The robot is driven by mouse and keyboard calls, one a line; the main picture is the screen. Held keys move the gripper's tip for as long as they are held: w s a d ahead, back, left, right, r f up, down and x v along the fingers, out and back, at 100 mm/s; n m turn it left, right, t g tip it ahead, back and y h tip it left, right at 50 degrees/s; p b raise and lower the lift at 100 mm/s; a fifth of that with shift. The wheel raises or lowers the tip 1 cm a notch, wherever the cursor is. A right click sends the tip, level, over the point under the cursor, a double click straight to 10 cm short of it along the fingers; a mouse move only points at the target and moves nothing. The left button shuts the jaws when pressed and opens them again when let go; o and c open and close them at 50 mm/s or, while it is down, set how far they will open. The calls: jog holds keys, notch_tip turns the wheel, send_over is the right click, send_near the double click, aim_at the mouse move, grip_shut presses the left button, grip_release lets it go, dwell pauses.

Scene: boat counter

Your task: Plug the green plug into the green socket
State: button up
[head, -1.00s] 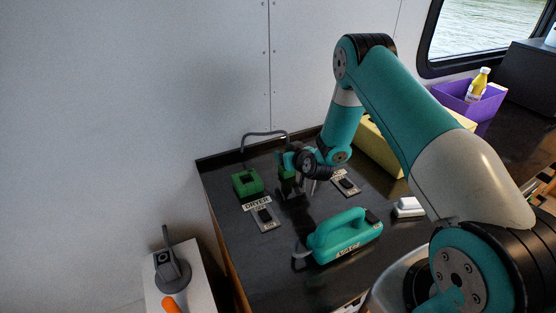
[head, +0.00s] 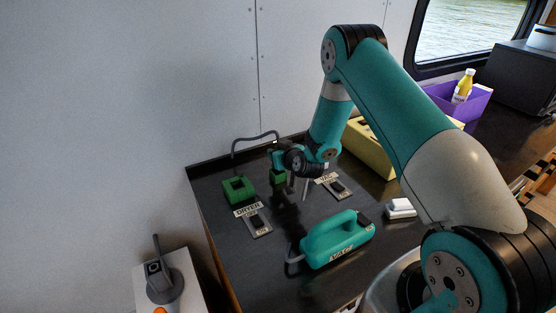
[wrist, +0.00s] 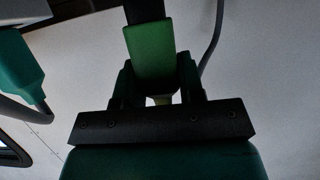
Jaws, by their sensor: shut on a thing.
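The green socket (head: 238,191) is a green block with a dark opening, at the far left of the dark counter in the head view. My gripper (head: 283,170) is to its right, shut on the green plug (head: 278,179). The plug is apart from the socket, and I cannot tell its exact height above the counter. In the wrist view the green plug (wrist: 150,55) sits between the fingers of my gripper (wrist: 157,90), with a dark part beyond it. The socket cannot be made out in the wrist view.
A plate labelled DRYER (head: 256,224) lies before the socket, and another switch plate (head: 335,186) lies right of the gripper. A teal appliance (head: 338,243) stands in front. A grey cable (head: 250,139) arches behind. A yellow box (head: 372,150) and white object (head: 400,208) are further right.

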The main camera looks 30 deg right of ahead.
notch_tip(320, 180, up, 18)
jog(key=b, duration=0.4)
jog(key=shift+r+p, duration=1.25)
jog(key=shift+r, duration=1.4)
